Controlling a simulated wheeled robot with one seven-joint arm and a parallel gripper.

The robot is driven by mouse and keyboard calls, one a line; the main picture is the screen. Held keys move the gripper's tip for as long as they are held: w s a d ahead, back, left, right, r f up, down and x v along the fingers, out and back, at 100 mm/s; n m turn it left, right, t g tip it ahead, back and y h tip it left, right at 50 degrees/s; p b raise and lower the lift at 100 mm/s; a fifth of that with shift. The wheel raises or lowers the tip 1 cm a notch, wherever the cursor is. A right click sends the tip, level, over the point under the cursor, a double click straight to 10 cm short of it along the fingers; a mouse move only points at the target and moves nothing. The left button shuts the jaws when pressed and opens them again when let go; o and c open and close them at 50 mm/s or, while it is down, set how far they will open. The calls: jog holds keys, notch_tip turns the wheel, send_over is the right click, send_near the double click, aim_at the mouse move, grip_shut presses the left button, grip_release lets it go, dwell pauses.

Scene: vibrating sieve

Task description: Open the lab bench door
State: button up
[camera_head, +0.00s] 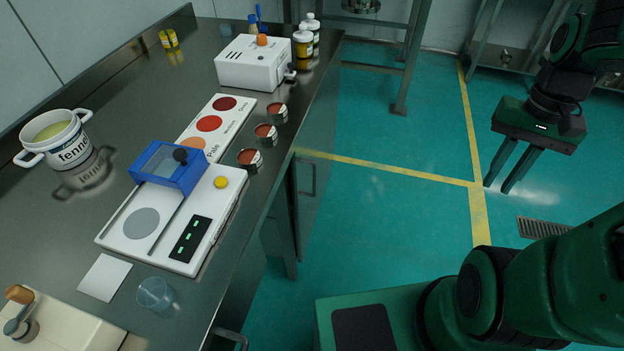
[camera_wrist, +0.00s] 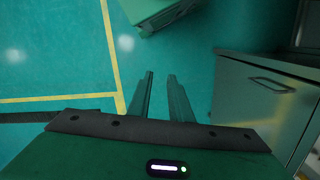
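The lab bench (camera_head: 130,75) runs along the left of the head view, with its front facing the open floor. A bench door with a handle (camera_head: 308,178) shows steeply from the side below the far part of the top. In the wrist view a bench door (camera_wrist: 250,108) stands at the right, with a metal bar handle (camera_wrist: 269,84); it looks shut. My gripper (camera_head: 498,187) is out over the floor, right of the bench and apart from it. In the wrist view its two fingers (camera_wrist: 160,76) are apart with nothing between them.
On the bench top stand a white device with a blue frame (camera_head: 165,165), a fenn-labelled pot (camera_head: 70,150), a white box (camera_head: 252,63), small red-brown cups (camera_head: 265,133) and a clear cup (camera_head: 153,293). The teal floor (camera_head: 390,205) between bench and gripper is clear. Metal racks stand behind.

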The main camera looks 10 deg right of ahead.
jog(key=w+a+f+m+g+y, duration=0.1)
jog(key=w+a+f+y, duration=0.1)
jog(key=w+f, duration=0.65)
jog(key=m+t+y, duration=0.5)
jog(key=m+y, duration=0.7)
jog(key=y, duration=0.3)
send_near(314, 179)
jog(key=w+a, duration=0.1)
jog(key=a, duration=0.2)
jog(key=a+f, duration=0.1)
jog(key=a, duration=0.2)
jog(key=w+a, duration=0.1)
jog(key=a, duration=0.2)
jog(key=shift+w+a+f, duration=0.25)
jog(key=shift+w, duration=0.1)
